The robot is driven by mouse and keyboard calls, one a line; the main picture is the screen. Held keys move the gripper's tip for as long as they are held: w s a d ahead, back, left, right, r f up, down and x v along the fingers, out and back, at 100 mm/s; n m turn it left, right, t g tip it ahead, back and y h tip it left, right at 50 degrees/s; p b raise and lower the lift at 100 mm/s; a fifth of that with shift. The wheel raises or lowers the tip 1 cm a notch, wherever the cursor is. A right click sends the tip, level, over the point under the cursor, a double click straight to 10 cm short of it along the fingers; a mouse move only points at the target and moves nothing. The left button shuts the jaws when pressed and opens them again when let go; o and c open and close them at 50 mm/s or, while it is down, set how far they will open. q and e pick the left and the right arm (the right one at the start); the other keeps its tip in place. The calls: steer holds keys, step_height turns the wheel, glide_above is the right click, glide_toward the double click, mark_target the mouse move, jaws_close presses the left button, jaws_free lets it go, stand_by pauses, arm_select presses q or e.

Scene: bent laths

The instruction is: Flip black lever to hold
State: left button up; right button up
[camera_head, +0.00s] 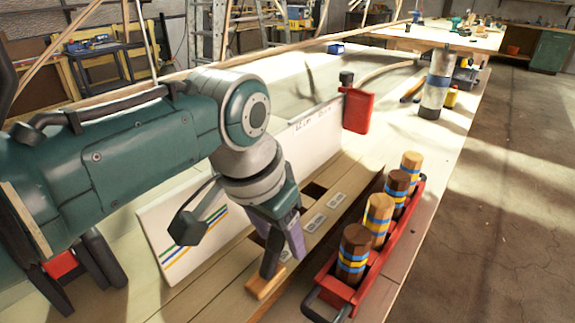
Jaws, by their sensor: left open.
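My left gripper (283,246) comes down from the teal arm over a wooden panel (355,183). Its fingers point down and stand apart; one looks dark, the other purplish. A small orange-brown wooden block (265,284) lies at the foot of the dark finger; I cannot tell whether they touch. Several small marked labels (337,200) lie in a row on the panel, beside dark slots (313,190). I cannot make out a black lever for certain; the gripper and wrist hide part of the panel. My right gripper is not identifiable here.
A red tray (332,284) with several striped wooden pegs (378,218) stands just right of the gripper. A white striped board (172,222) is on its left. A red part (357,110) and a grey cylinder (436,85) stand farther back. The floor at right is clear.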

mark_target(266, 265)
arm_select(q)
steer(key=p+v, duration=0.3)
steer(key=v, duration=0.7)
steer(key=shift+f, duration=0.1)
